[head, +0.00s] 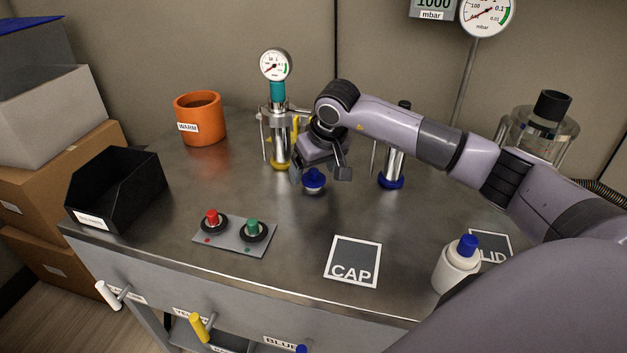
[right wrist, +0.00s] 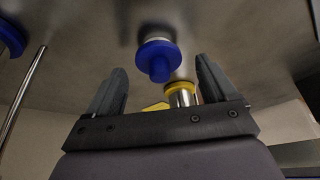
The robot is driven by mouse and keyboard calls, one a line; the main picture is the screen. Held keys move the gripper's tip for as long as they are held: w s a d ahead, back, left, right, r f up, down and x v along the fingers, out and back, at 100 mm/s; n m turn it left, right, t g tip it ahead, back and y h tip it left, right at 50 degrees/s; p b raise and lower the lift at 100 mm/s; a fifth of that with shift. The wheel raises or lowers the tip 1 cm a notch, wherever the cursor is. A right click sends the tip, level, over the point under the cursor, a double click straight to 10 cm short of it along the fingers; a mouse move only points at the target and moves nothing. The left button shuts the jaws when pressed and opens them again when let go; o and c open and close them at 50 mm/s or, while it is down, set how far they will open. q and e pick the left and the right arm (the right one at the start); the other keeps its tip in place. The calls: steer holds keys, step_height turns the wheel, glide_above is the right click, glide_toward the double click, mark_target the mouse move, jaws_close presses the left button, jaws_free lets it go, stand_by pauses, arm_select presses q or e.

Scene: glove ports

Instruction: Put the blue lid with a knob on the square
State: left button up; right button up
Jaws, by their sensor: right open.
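The blue lid with a knob (head: 313,182) is near the middle of the table, its knob up, with a pale metallic part under it. In the right wrist view its blue disc and knob (right wrist: 159,58) lie just beyond and between the fingertips. My right gripper (head: 321,174) is open above and around the lid, not closed on it; its fingers (right wrist: 162,75) stand apart. A dark square marked LID (head: 500,243) is at the right, partly hidden by a white bottle. Another dark square marked CAP (head: 353,261) is at the front middle. My left gripper is not in view.
A metal stand with a gauge and yellow base (head: 280,135) is just behind the lid; a blue-based one (head: 392,170) is right of it. The white bottle with blue cap (head: 456,266) stands front right. A red-green button panel (head: 233,233) and black bin (head: 115,190) are left.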

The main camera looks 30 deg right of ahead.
steer(key=shift+w+f, duration=0.25)
steer(key=shift+f, duration=0.35)
steer(key=c, duration=1.1)
